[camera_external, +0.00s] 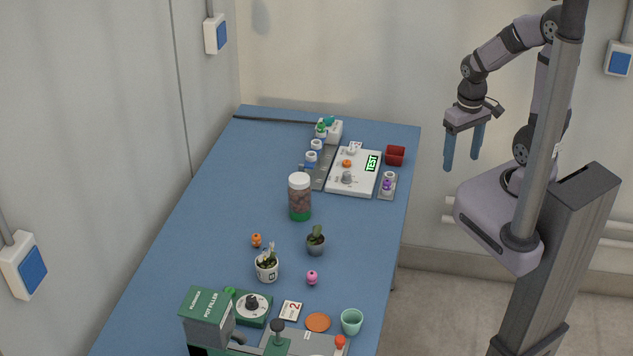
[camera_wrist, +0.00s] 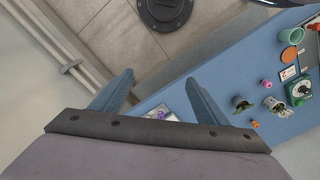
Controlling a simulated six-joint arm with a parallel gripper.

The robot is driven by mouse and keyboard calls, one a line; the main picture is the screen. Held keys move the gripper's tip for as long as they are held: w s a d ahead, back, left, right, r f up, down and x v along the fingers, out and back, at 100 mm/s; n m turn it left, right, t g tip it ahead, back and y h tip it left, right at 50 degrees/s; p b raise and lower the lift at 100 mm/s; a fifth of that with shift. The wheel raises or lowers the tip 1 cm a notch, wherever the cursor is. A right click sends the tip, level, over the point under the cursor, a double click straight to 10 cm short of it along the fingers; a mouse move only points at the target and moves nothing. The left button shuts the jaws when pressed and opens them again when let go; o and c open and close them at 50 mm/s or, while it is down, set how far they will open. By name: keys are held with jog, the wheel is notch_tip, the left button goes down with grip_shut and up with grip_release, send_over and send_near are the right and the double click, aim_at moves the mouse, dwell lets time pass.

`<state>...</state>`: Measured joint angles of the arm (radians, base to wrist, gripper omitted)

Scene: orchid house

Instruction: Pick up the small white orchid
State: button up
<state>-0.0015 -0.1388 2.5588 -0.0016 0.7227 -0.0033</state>
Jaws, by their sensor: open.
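My gripper (camera_external: 463,160) hangs open and empty in the air, to the right of the table and beyond its edge. In the wrist view its two fingers (camera_wrist: 159,78) are spread with nothing between them. A small white piece (camera_external: 355,147) sits at the back of a white board marked TEST (camera_external: 340,184); it may be the small white orchid, but it is too small to be sure. A white pot with a plant and pale upright shapes (camera_external: 267,268) stands farther forward on the blue table (camera_external: 225,215); it also shows in the wrist view (camera_wrist: 271,103).
A brown-filled jar (camera_external: 300,198), a dark potted plant (camera_external: 316,242), a pink piece (camera_external: 312,278) and an orange piece (camera_external: 256,240) stand mid-table. A red container (camera_external: 395,155) is by the board. A green pot filler (camera_external: 207,318) and mint cup (camera_external: 352,321) are in front. The left side is clear.

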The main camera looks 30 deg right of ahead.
notch_tip(320, 180, up, 5)
jog(key=w+a+f+n+t+h+b, duration=0.1)
jog(key=w+a+f+n+b, duration=0.1)
jog(key=w+a+n+b, duration=0.3)
jog(key=w+a+f+n+t+h+b, duration=0.1)
jog(key=w+a+n+t+b, duration=0.15)
jog(key=w+n+b, duration=0.35)
jog(key=w+a+n+t+b, duration=0.3)
jog(key=w+a+n+b, duration=0.4)
jog(key=a+n, duration=0.55)
notch_tip(320, 180, up, 2)
jog(key=n+t+y+b, duration=0.4)
jog(key=n+t+b, duration=0.2)
jog(key=n+b, duration=0.7)
send_over(272, 268)
jog(key=p, duration=0.3)
jog(key=n, duration=0.2)
jog(key=f, duration=2.6)
jog(key=shift+s+f, duration=0.25)
jog(key=shift+f, duration=0.05)
jog(key=shift+p+x, duration=0.7)
jog(key=shift+x, duration=3)
jog(key=shift+d+r, duration=0.1)
jog(key=shift+r, duration=0.1)
jog(key=c, duration=1.2)
